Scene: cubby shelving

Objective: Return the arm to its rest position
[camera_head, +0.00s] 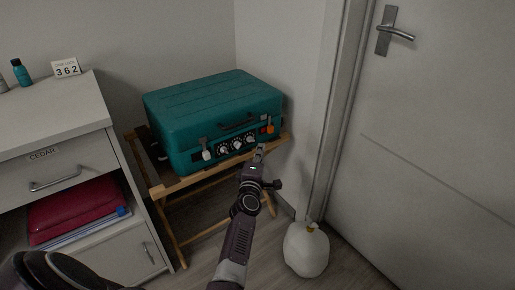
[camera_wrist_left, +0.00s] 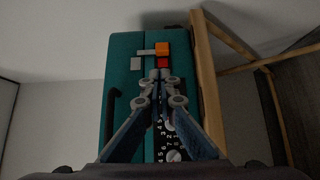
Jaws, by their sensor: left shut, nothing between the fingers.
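My left gripper (camera_head: 260,150) is shut and empty at the front of a teal case (camera_head: 215,105). In the left wrist view my left gripper (camera_wrist_left: 158,76) has its fingertips together in front of the case (camera_wrist_left: 121,72), near an orange part (camera_wrist_left: 162,48) and a red part (camera_wrist_left: 163,62). I cannot tell whether the tips touch the case. The orange part also shows at the case's right front (camera_head: 270,129). The case is closed, with several dials on its front panel; my fingers hide some of the panel in the wrist view. My right gripper is not in view.
The case rests on a wooden folding stand (camera_head: 160,191). A white rounded container (camera_head: 306,250) is on the floor near the grey door (camera_head: 430,130).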

